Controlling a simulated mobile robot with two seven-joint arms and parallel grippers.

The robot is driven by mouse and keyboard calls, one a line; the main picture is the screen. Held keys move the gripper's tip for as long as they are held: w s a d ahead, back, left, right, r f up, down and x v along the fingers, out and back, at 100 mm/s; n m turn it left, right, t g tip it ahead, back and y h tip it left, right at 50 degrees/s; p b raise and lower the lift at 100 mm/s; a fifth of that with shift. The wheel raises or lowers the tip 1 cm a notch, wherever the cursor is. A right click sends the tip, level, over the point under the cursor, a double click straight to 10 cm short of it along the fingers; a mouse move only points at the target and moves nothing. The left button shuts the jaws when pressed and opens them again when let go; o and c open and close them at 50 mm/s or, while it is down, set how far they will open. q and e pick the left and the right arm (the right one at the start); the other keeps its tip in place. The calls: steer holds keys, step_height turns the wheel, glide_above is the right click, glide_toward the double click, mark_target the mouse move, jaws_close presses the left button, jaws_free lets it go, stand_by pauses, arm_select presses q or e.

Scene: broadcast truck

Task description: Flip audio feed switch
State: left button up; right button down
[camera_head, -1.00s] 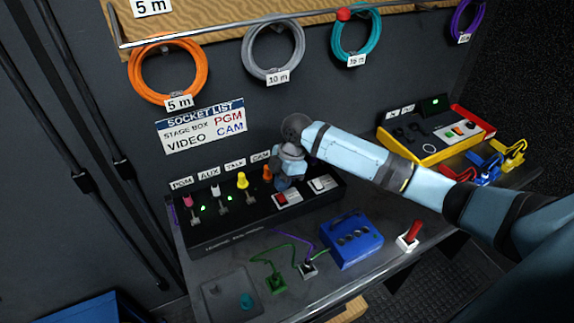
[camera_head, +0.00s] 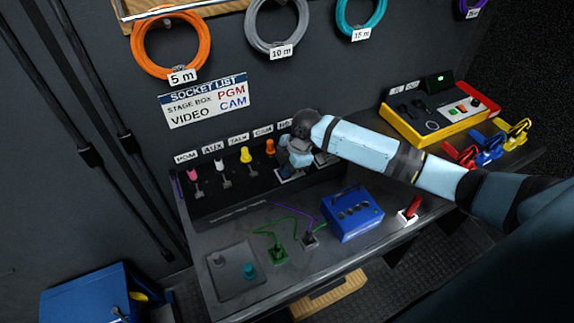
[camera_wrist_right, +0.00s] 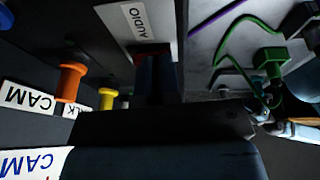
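The audio switch plate (camera_wrist_right: 166,15) carries an AUDIO label (camera_wrist_right: 140,20) in the right wrist view. A bit of red (camera_wrist_right: 152,50) shows on it, just beyond my fingertips. My right gripper (camera_head: 291,163) is over the right part of the black switch panel (camera_head: 240,196) in the head view and covers most of the switch there. In the wrist view its dark fingers (camera_wrist_right: 155,75) are together, pointing at the red part, with nothing seen between them. Whether they touch it, and which way the switch is tilted, I cannot tell. My left gripper is not in view.
Pink, white, yellow (camera_head: 246,155) and orange (camera_head: 270,147) knobs stand left of my gripper. A blue box (camera_head: 352,214), green plug (camera_head: 279,255) and red lever (camera_head: 412,206) are in front. A yellow console (camera_head: 425,145) stands right. Coiled cables (camera_head: 171,50) hang above.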

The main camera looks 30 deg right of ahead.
steer(key=shift+f, duration=0.3)
steer(key=shift+w, duration=0.1)
steer(key=shift+w+d+r, duration=0.1)
steer(key=shift+w+r, duration=0.3)
steer(key=shift+w, duration=0.1)
